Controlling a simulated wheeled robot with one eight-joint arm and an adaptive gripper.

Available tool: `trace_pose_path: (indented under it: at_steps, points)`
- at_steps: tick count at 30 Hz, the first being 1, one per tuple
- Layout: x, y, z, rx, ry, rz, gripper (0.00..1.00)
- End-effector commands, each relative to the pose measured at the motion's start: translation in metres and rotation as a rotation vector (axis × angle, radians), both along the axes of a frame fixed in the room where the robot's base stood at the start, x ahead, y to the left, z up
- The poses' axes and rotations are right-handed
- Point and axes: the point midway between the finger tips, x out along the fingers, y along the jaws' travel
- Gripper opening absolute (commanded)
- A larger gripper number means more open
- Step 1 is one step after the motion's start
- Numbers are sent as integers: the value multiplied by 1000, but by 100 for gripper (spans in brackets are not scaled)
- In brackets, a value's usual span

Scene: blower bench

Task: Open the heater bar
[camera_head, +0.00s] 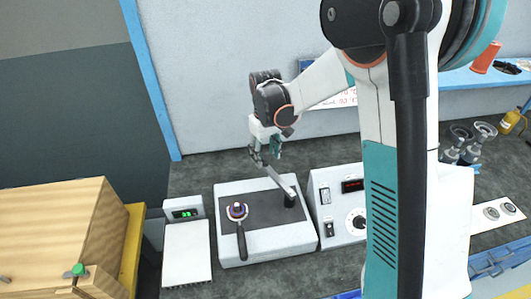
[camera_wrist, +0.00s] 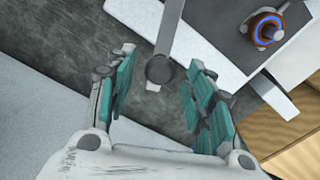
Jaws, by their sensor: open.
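The heater bar (camera_head: 280,185) is a flat grey metal bar on a dark post at the right of a white bench unit (camera_head: 262,241) with a dark top. It slants up and back from the post toward my gripper (camera_head: 266,152). In the wrist view the bar (camera_wrist: 170,30) comes down from the top edge and ends in a dark round knob (camera_wrist: 160,69). The knob appears between the two teal-padded fingers of my gripper (camera_wrist: 161,60), with gaps on both sides. The fingers are open. I cannot tell the depth between knob and fingers.
A black-handled ring tool with a purple and orange centre (camera_head: 238,211) lies on the unit's dark top. A small scale with a green display (camera_head: 185,214) stands left. A control box (camera_head: 338,205) stands right. A wooden box (camera_head: 60,228) is at far left.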

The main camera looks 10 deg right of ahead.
Motion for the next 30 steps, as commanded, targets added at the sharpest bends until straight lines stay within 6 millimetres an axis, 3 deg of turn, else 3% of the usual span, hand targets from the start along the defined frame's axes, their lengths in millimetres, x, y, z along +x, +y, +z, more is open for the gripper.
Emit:
trace_pose_path:
  at_steps: [7,21,30]
  points:
    - [0,0,17,0,0,0,48]
    - [0,0,104,0,0,0,48]
    - [0,0,120,0,0,0,48]
